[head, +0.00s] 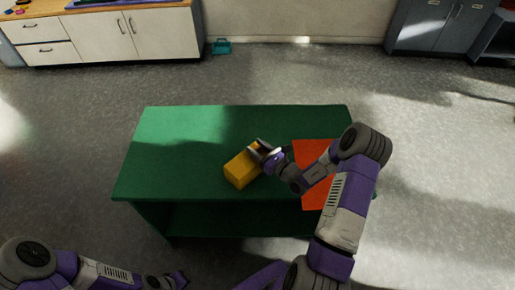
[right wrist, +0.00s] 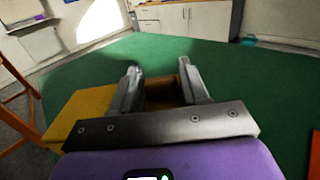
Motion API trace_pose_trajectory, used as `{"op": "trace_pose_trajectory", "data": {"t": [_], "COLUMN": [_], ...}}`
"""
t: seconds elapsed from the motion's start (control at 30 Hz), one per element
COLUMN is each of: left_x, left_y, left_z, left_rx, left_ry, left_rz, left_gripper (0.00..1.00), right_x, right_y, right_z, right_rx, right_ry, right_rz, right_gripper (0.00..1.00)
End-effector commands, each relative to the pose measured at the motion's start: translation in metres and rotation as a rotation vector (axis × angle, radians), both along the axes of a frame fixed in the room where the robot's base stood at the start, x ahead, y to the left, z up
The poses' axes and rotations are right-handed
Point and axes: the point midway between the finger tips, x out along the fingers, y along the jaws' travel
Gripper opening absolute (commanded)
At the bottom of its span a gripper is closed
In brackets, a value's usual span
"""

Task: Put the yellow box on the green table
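The yellow box (head: 241,170) lies on the green table (head: 185,145), near the middle of its top. My right gripper (head: 257,147) is at the box's upper right end, with its fingers spread apart. In the right wrist view the fingers of my right gripper (right wrist: 162,82) stand apart. The yellow box (right wrist: 85,112) shows to the left of them, and a shaded brown part of it shows between them. I cannot tell whether the fingers touch it. My left gripper (head: 176,280) is low at the bottom edge of the head view, away from the table; its fingers are unclear.
A red-orange sheet or panel (head: 312,190) lies at the right end of the green table, partly behind my right arm. White cabinets (head: 100,35) stand at the back left, grey cabinets (head: 430,30) at the back right. A teal item (head: 221,46) is on the floor.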

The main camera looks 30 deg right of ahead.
Motion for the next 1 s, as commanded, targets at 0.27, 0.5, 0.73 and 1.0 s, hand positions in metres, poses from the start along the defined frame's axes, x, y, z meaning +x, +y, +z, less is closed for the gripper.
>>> {"op": "trace_pose_trajectory", "data": {"t": [0.27, 0.5, 0.73, 1.0], "left_x": [0.000, 0.000, 0.000, 0.000], "left_y": [0.000, 0.000, 0.000, 0.000], "left_z": [0.000, 0.003, 0.011, 0.018], "left_rx": [0.000, 0.000, 0.000, 0.000], "left_ry": [0.000, 0.000, 0.000, 0.000], "left_rz": [0.000, 0.000, 0.000, 0.000], "left_gripper": [0.00, 0.00, 0.00, 0.00], "right_x": [0.000, -0.006, -0.049, -0.099], "right_y": [0.000, -0.002, -0.013, -0.024], "right_z": [0.000, 0.002, 0.003, 0.002], "right_rx": [0.000, 0.001, -0.001, 0.001], "right_ry": [0.000, 0.001, 0.003, 0.001], "right_rz": [0.001, -0.002, -0.004, -0.003], "right_gripper": [0.65, 0.65, 0.65, 0.65]}}
